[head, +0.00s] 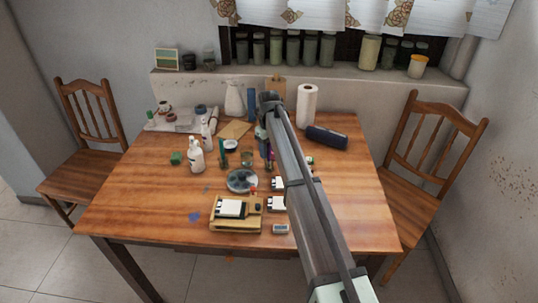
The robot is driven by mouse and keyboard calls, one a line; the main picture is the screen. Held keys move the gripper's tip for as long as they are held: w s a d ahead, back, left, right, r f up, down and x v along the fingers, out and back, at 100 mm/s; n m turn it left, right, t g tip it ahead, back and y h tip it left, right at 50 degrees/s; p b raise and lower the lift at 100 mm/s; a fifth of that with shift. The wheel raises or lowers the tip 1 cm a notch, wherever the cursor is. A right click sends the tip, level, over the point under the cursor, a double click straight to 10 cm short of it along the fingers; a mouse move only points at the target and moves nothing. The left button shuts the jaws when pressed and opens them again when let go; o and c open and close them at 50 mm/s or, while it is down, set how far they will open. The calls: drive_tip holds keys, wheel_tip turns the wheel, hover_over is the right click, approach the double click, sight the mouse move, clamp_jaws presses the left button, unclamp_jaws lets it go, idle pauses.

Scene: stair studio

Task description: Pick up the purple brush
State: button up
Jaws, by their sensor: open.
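A thin, purple upright shape (269,154), which looks like the purple brush, is near the middle of the wooden table (150,195), just left of my arm. It is small, and I cannot make out its bristles or what it stands in. My gripper (262,133) is at the far end of my arm, above the table and just behind the purple shape in the picture. It is open and appears empty. My arm crosses the right half of the table and hides part of it.
A paper roll (307,105) and a dark blue case (327,137) are at the back right. The table's left front is mostly clear.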

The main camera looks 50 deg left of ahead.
clamp_jaws()
idle(0.3)
drive_tip(key=shift+r, duration=0.15)
